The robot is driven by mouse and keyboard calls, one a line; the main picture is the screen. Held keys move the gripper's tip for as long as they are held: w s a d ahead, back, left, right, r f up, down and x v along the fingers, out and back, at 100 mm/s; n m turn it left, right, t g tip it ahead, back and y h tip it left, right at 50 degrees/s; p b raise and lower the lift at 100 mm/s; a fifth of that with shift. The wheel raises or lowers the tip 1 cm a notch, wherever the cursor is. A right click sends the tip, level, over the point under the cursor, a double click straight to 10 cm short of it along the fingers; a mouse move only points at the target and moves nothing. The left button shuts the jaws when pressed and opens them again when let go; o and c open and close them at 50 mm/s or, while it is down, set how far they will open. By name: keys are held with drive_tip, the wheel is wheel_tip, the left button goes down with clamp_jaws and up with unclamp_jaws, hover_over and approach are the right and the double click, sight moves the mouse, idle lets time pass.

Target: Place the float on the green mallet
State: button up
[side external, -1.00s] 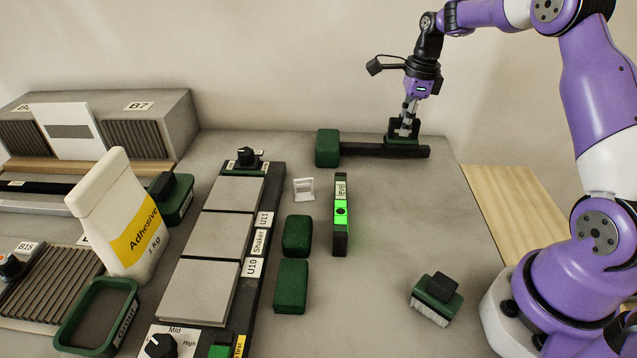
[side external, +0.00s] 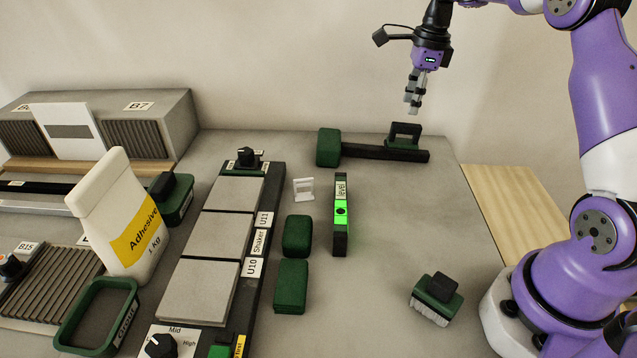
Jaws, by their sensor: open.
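The green mallet lies at the back of the table, with a green block head (side external: 328,147) on the left and a dark handle (side external: 365,152) running right. The float (side external: 405,130), dark green with an arched grip on top, is upright at the right part of the mallet's handle. Its base overlaps the handle in the picture; I cannot tell whether it rests fully on the handle or partly behind it. My gripper (side external: 413,110) is open and empty, above the float and apart from it, fingers pointing down.
A level (side external: 341,215), two green blocks (side external: 296,237) (side external: 291,287) and a small white piece (side external: 304,189) lie mid-table. A brush (side external: 437,297) lies at right. The tile rack (side external: 245,260), adhesive bag (side external: 125,215) and green tray (side external: 75,340) fill the left. Table right of the level is mostly clear.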

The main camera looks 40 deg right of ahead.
drive_tip(key=shift+r, duration=0.8)
drive_tip(key=s+a+r+n+t, duration=0.1)
drive_tip(key=s+a+r+n, duration=0.15)
drive_tip(key=a+n, duration=0.35)
drive_tip(key=s+a+r+n+t, duration=0.1)
drive_tip(key=s+a+r+n, duration=0.1)
drive_tip(key=a+r+n, duration=0.3)
drive_tip(key=s+a+f+n+t, duration=0.1)
drive_tip(key=s+a+f+n, duration=0.1)
drive_tip(key=s+n, duration=0.4)
drive_tip(key=s+a+f+n+t+h, duration=0.1)
drive_tip(key=s+a+n, duration=0.3)
drive_tip(key=n, duration=0.6)
drive_tip(key=shift+s+a+f+t, duration=0.3)
drive_tip(key=shift+s+a+f, duration=0.1)
drive_tip(key=shift+s+f, duration=0.5)
